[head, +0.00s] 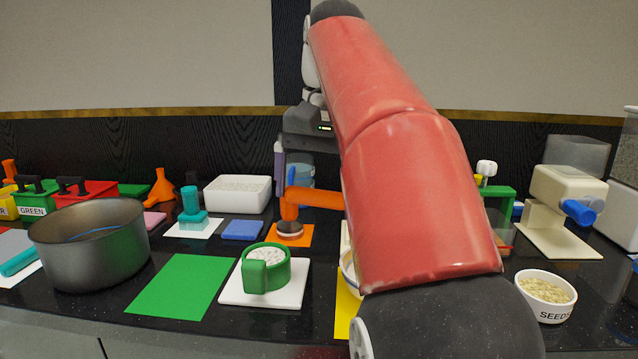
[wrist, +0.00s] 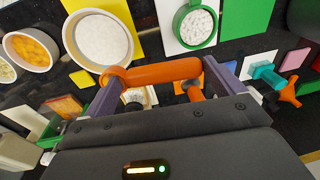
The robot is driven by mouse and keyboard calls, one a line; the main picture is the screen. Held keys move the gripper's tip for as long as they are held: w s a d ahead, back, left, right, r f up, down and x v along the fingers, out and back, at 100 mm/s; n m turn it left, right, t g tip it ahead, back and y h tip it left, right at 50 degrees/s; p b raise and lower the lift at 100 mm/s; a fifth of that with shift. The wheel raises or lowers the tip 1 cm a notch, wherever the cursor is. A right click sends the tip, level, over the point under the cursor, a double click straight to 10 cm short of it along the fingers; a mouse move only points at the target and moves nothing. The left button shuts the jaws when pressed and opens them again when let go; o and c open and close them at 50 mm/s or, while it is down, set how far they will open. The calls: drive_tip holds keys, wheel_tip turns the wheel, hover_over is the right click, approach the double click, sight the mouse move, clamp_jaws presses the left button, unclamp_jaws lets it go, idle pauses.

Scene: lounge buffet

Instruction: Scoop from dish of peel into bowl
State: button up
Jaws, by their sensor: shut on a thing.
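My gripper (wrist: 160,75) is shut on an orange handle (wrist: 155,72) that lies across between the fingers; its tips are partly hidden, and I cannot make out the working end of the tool. In the head view an orange bar (head: 318,198) shows beside my arm. A dish with orange bits (wrist: 33,47), likely the peel, is at the left of the wrist view, apart from my gripper. A larger pale bowl (wrist: 70,30) with white content stands beside it on a yellow mat; in the head view my arm hides most of it.
A green cup (head: 265,278) of white grains stands on a white board. A tool with a round base (head: 289,231) stands on an orange mat. A metal pot (head: 85,255) is at left, the seeds bowl (head: 545,308) at right. The green mat (head: 180,288) is bare.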

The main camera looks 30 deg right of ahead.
sight(329, 196)
drive_tip(key=shift+s+f+t+y+b, duration=0.15)
drive_tip(key=shift+f+t+b, duration=0.15)
drive_tip(key=shift+f+b, duration=0.4)
drive_tip(key=shift+s+f+t+y+b, duration=0.15)
drive_tip(key=shift+f+t+b, duration=0.15)
drive_tip(key=shift+f+b, duration=0.4)
drive_tip(key=t+b, duration=0.1)
drive_tip(key=s+r+t+y+b, duration=0.1)
drive_tip(key=t, duration=0.1)
drive_tip(key=d+r+t+b, duration=0.1)
drive_tip(key=shift+s+r+y+b, duration=0.15)
drive_tip(key=shift+s+y+b, duration=0.15)
drive_tip(key=shift+s, duration=0.05)
drive_tip(key=t+b, duration=0.1)
drive_tip(key=s+t+y+b, duration=0.1)
drive_tip(key=shift+s+d+r+t, duration=0.1)
drive_tip(key=shift+d+r+t, duration=0.1)
drive_tip(key=shift+r+t, duration=0.1)
drive_tip(key=t+b, duration=0.1)
drive_tip(key=s+t+b, duration=0.1)
drive_tip(key=b, duration=0.1)
drive_tip(key=shift+s+d+r+y, duration=0.15)
drive_tip(key=shift+d+y, duration=0.1)
drive_tip(key=shift+y, duration=0.15)
drive_tip(key=s+d+f+t+y+b, duration=0.2)
drive_tip(key=s+t+y+b, duration=0.2)
drive_tip(key=t, duration=0.7)
drive_tip(key=shift+s+d+f+b, duration=0.25)
drive_tip(key=shift+s+d+b, duration=0.05)
drive_tip(key=shift+s+b, duration=0.8)
